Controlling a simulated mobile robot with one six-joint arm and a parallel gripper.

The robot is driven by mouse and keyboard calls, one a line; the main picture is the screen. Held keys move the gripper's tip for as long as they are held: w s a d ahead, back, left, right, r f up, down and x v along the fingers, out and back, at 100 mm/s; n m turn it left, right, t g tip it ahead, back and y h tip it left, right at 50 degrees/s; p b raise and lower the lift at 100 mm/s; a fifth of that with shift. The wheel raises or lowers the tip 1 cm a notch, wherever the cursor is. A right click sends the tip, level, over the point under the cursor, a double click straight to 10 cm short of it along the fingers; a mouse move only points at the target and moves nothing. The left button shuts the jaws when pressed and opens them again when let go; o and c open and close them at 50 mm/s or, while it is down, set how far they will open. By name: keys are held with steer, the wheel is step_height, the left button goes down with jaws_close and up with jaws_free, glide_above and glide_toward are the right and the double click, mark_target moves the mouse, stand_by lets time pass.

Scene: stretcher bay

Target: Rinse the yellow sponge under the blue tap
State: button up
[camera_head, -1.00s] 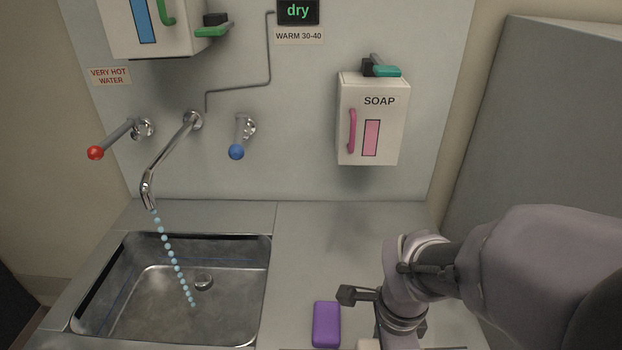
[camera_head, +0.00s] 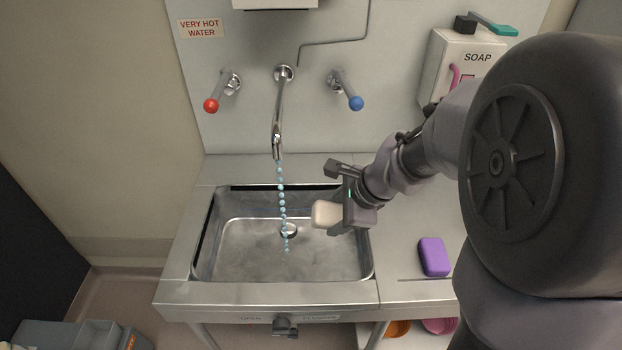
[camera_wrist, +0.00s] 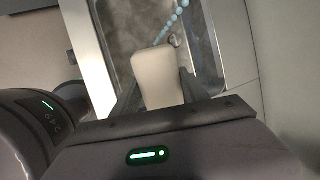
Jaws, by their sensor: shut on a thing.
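My gripper (camera_head: 345,198) is shut on a pale cream block (camera_head: 325,214), which looks more off-white than yellow. In the wrist view the block (camera_wrist: 158,78) sits between the fingers, with the water beads beyond it. The block is over the right part of the sink (camera_head: 208,240), to the right of the falling water (camera_head: 282,205) and apart from it in the head view. The water runs from the curved metal spout (camera_head: 278,125). The blue tap (camera_head: 355,103) is on the wall right of the spout.
The red tap (camera_head: 211,105) is left of the spout, under a "VERY HOT WATER" sign (camera_head: 201,28). A purple block (camera_head: 433,256) lies on the right counter. A soap dispenser (camera_head: 445,62) hangs at upper right, partly behind my arm. Orange and pink items sit below the counter.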

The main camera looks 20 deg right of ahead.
steer(key=w+a+f+p, duration=0.2)
steer(key=w+a, duration=0.3)
steer(key=w, duration=0.6)
steer(key=shift+w+a+f, duration=0.2)
steer(key=shift+w+f, duration=0.15)
steer(key=shift+s, duration=0.1)
steer(key=s+d+b, duration=0.3)
steer(key=s, duration=0.4)
steer(key=shift+d, duration=0.25)
stand_by(1.1)
steer(key=s+r, duration=0.1)
steer(key=s+d+r+p, duration=0.2)
steer(key=s+r, duration=0.1)
steer(key=shift+s, duration=0.1)
steer(key=shift+s+d, duration=0.1)
steer(key=shift+s, duration=0.05)
